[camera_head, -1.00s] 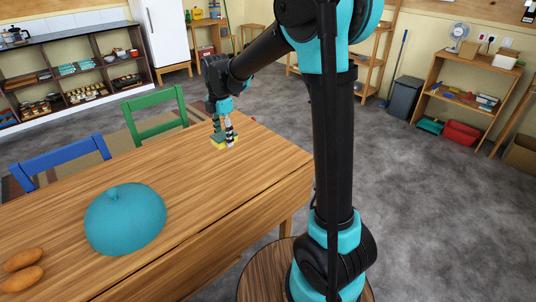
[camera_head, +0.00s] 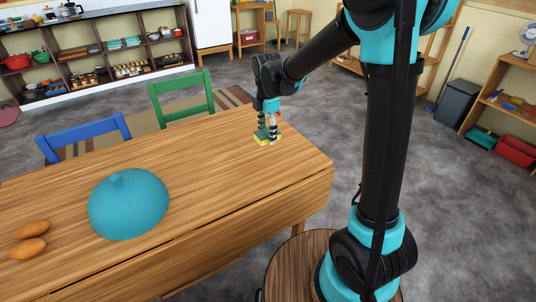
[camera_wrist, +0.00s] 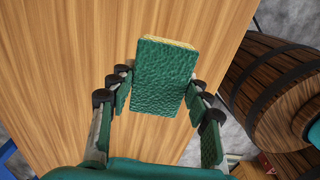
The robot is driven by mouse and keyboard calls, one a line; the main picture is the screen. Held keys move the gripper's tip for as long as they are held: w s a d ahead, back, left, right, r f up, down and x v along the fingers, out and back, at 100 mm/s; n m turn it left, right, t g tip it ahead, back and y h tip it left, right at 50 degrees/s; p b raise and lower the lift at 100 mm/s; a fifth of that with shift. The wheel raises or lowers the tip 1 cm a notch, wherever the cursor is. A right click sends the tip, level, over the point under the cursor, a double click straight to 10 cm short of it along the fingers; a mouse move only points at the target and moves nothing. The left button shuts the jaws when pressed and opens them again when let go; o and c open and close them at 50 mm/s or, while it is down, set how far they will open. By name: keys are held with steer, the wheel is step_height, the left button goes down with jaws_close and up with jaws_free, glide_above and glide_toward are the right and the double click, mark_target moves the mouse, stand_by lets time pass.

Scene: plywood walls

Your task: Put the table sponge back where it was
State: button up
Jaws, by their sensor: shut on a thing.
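The table sponge (camera_wrist: 163,77) has a green scouring side and a yellow layer. In the wrist view its green face is toward the camera, between the fingers of my gripper (camera_wrist: 162,88). In the head view the sponge (camera_head: 261,140) shows low between the fingertips of my gripper (camera_head: 268,138), at the far right end of the wooden table (camera_head: 225,180). My gripper is shut on the sponge, pointing down. Whether the sponge touches the tabletop or hangs just above it, I cannot tell.
A teal dome-shaped lid (camera_head: 128,205) and two brown oval items (camera_head: 30,238) stand at the table's left. Blue (camera_head: 85,135) and green (camera_head: 182,100) chairs line the far side. The table's middle is clear. A wooden barrel (camera_wrist: 275,85) stands beside the table.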

mark_target(267, 160)
step_height(267, 160, down, 10)
stand_by(0.5)
steer(key=shift+f, duration=0.1)
steer(key=o, duration=1.1)
step_height(267, 160, up, 12)
steer(key=shift+r, duration=0.15)
steer(key=s+d+f+m+t, duration=0.2)
steer(key=s+d+f+m, duration=0.1)
steer(key=s+d+m, duration=0.6)
steer(key=s+d+f+m+t, duration=0.2)
steer(key=s+d+f+m, duration=0.2)
steer(key=s+d+m, duration=0.6)
steer(key=d+m, duration=0.4)
steer(key=m, duration=0.1)
steer(key=shift+s+d+f+m, duration=0.15)
steer(key=shift+d+f+m, duration=0.15)
steer(key=shift+m, duration=0.1)
